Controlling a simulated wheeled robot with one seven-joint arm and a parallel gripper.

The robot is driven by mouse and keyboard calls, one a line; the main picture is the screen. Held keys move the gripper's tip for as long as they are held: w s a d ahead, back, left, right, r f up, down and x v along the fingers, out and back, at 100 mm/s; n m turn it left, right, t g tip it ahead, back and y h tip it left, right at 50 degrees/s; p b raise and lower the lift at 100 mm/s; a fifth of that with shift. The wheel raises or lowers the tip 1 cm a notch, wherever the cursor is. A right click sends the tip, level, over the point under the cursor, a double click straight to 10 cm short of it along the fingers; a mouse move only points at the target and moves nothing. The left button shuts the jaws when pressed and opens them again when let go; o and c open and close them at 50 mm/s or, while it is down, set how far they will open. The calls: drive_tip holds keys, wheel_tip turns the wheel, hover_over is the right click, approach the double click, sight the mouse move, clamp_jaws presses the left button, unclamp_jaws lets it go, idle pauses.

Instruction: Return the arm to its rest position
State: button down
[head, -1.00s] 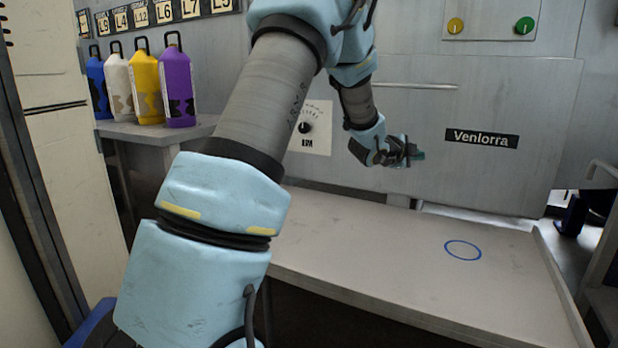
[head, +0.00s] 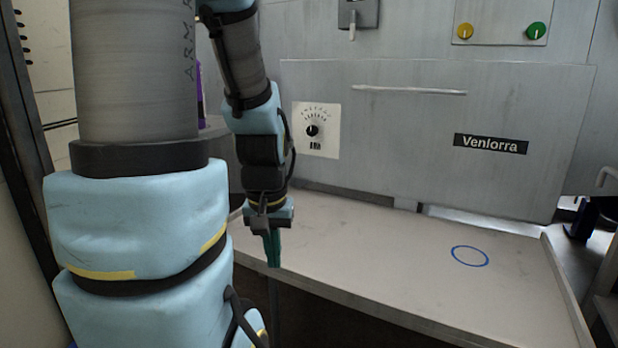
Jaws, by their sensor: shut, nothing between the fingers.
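My arm (head: 262,145) rises at the left and folds over, with its forearm hanging down. My gripper (head: 272,250) points down at the left part of the table, near its front edge. Its greenish fingers are shut with nothing between them. It is apart from the blue ring mark on the table.
The beige table (head: 400,260) is bare except for a blue ring mark (head: 469,256) at the right. Behind it stands a grey metal panel (head: 400,140) with a handle, a dial (head: 313,130) and a Venlorra label (head: 490,144). A purple bottle (head: 200,95) is mostly hidden behind my arm.

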wheel_tip(320, 180, up, 28)
drive_tip(key=p, duration=2.6)
drive_tip(key=shift+f, duration=0.2)
